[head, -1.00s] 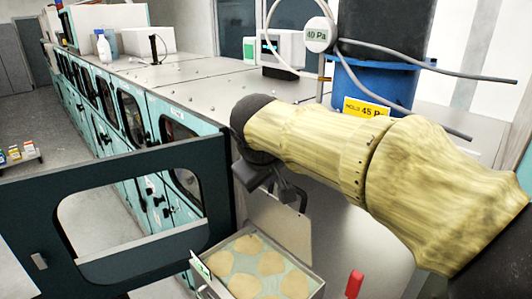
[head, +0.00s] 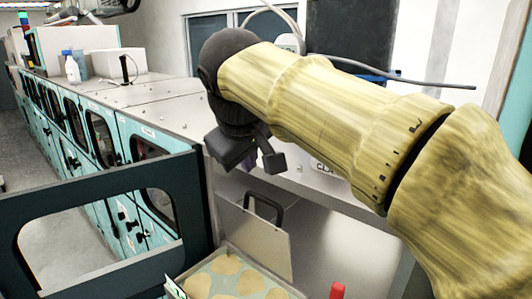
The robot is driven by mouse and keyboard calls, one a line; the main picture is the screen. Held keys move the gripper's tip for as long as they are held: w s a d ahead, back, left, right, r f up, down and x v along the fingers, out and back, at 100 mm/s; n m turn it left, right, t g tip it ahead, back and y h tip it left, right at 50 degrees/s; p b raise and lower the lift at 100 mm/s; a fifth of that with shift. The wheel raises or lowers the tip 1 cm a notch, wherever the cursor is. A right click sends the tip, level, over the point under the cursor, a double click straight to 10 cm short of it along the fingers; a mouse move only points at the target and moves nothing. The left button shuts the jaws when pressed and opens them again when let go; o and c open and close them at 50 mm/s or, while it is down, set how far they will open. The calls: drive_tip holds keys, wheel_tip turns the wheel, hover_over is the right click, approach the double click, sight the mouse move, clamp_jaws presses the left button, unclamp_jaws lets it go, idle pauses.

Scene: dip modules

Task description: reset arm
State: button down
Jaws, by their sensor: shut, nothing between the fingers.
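My arm, in a yellowish sleeve, reaches from the lower right to the upper middle of the head view. My dark gripper (head: 250,158) hangs from its black wrist, pointing down. It is shut and I see nothing held in it. It is above and apart from a grey panel with a black handle (head: 255,240). Below that is an open tray (head: 232,256) with several round tan pieces on a pale green liner.
An open dark teal door frame (head: 100,187) stands at the left, close to the tray. A row of teal cabinets (head: 118,150) with a grey top runs to the back left. White boxes (head: 72,45) and bottles stand on it.

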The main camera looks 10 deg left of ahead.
wheel_tip(320, 180, up, 10)
drive_tip(key=p, duration=0.9)
drive_tip(key=shift+w+f, duration=0.15)
